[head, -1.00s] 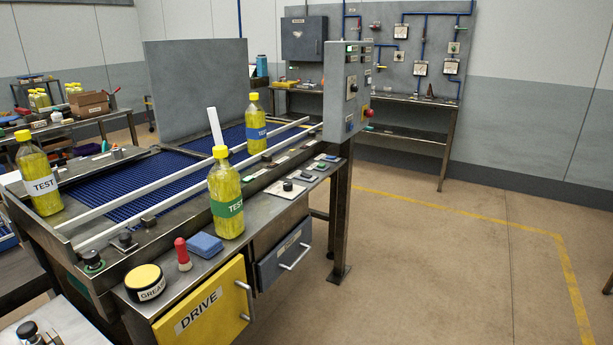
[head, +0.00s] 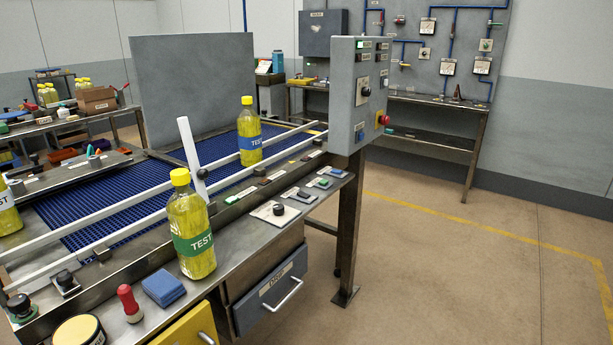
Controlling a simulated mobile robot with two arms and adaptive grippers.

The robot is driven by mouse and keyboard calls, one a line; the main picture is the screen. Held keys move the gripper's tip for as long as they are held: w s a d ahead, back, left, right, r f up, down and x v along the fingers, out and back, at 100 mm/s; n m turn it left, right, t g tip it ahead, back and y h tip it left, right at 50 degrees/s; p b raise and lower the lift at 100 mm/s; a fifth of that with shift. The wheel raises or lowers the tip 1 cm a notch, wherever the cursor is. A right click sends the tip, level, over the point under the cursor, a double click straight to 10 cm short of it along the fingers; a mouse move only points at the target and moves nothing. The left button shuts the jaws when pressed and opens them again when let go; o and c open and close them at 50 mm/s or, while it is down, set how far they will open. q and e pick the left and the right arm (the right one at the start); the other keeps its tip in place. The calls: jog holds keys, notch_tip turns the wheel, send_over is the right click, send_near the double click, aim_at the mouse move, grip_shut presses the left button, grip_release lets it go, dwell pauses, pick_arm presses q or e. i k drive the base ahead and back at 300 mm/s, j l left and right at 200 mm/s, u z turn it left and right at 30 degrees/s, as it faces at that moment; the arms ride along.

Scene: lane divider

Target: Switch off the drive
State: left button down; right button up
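The yellow cabinet door (head: 190,330) under the bench is cut off by the lower edge; its DRIVE label is out of frame now. A black knob on a white plate (head: 277,210) sits on the bench's front ledge, beside green and blue switch plates (head: 320,183). Neither of my grippers is in view.
A green-labelled bottle (head: 190,228) stands on the front ledge near a blue block (head: 163,289) and a red-handled item (head: 130,302). A blue-labelled bottle (head: 249,135) stands at the blue conveyor (head: 100,205). The floor (head: 440,270) at right is clear.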

aim_at(300, 193)
jog(key=i+l+u, duration=0.2)
jog(key=i+l, duration=1.05)
jog(key=i, duration=0.05)
